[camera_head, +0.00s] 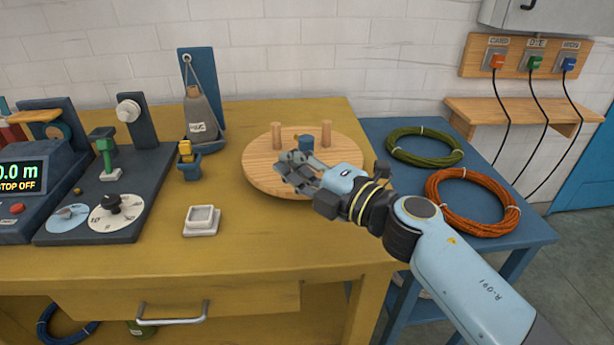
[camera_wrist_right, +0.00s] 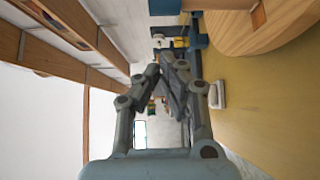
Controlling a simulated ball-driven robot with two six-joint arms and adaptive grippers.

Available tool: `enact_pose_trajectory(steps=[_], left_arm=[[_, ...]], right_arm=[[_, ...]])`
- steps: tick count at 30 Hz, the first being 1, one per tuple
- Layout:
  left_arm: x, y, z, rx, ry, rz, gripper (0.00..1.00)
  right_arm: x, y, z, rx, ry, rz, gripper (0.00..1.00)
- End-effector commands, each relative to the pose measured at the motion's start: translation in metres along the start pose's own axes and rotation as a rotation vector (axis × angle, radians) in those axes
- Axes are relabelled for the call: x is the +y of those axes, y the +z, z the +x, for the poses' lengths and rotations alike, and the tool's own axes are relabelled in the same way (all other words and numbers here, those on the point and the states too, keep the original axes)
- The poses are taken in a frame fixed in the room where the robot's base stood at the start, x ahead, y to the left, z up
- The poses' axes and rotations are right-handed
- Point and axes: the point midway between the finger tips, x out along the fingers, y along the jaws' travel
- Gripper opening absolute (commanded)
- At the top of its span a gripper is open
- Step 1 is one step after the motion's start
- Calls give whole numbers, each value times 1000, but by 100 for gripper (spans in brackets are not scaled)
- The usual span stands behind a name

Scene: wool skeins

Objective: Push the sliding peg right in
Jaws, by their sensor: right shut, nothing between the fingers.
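The round wooden board (camera_head: 258,178) lies on the yellow bench. Two upright wooden pegs, a left one (camera_head: 277,136) and a right one (camera_head: 326,133), stand on it, with a small blue piece (camera_head: 306,143) between them. I cannot tell which peg is the sliding one. My right gripper (camera_head: 287,166) is shut and empty, over the board's front part, and hides some of it. In the right wrist view the shut fingers (camera_wrist_right: 165,78) are in the middle and the board (camera_wrist_right: 265,30) is at top right, apart from them. My left gripper is not in view.
A small white dish (camera_head: 201,221) sits on the bench left of the board. A dark panel with dials (camera_head: 113,213) and a grey cone (camera_head: 201,118) stand further left. Green (camera_head: 425,146) and orange (camera_head: 472,202) coils lie on the blue side table. The bench front is clear.

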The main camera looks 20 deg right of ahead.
Motion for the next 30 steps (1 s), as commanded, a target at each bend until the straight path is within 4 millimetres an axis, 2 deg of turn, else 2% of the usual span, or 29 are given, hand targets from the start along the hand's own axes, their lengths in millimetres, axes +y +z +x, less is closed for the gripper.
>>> enact_pose_trajectory(steps=[3, 6, 19, 27, 30], left_arm=[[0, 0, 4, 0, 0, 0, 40], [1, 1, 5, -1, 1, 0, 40], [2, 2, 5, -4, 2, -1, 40], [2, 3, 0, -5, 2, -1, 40], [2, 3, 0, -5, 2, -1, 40]], right_arm=[[-2, 15, 3, 1, -2, -2, 0], [-2, 22, 4, 0, -2, 0, 0], [-1, 27, 6, 0, -1, 1, 0], [0, 56, 38, -1, -1, 0, 0], [-1, 60, 43, -1, -1, 1, 0]])
